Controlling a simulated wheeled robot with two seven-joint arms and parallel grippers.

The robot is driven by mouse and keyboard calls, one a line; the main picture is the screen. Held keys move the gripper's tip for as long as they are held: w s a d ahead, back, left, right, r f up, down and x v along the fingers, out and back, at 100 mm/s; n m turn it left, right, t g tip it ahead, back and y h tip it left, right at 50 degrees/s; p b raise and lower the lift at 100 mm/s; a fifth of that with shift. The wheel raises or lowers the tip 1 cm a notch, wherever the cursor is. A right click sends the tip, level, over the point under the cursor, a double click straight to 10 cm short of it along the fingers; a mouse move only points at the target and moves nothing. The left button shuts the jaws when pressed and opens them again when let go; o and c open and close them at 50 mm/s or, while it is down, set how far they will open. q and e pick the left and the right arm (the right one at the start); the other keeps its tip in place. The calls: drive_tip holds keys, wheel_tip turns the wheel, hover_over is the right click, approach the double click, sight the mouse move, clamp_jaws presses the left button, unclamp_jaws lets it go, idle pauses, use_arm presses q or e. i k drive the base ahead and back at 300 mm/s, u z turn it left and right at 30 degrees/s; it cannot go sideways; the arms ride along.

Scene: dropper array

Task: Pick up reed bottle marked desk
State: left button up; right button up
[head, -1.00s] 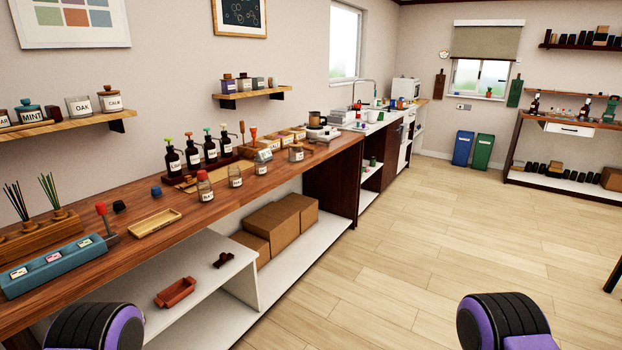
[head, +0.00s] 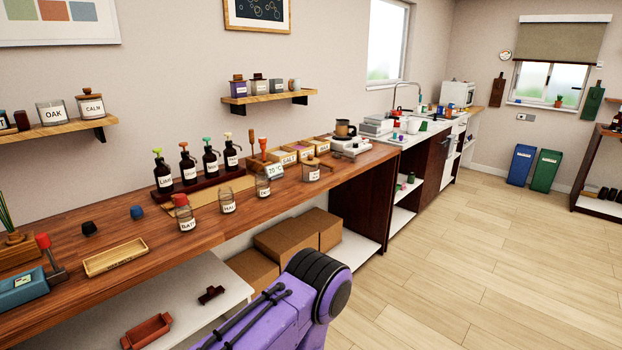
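At the left edge of the head view, part of a wooden reed stand (head: 16,254) shows on the counter, with green reeds (head: 5,214) rising from it. The frame edge cuts it off, and I can read no label marked desk on it. A purple and black arm link of mine crosses the bottom middle, in front of the lower shelf. Neither of my grippers is in view.
The wooden counter (head: 215,236) holds a small tray (head: 115,257), several labelled jars and a row of dark pump bottles (head: 188,164). Cardboard boxes (head: 283,240) sit below. The floor (head: 455,250) at the right is clear.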

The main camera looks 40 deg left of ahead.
sight(262, 179)
drive_tip(key=i, duration=1.45)
drive_tip(key=u, duration=0.95)
drive_tip(key=i, duration=0.9)
drive_tip(key=u, duration=0.95)
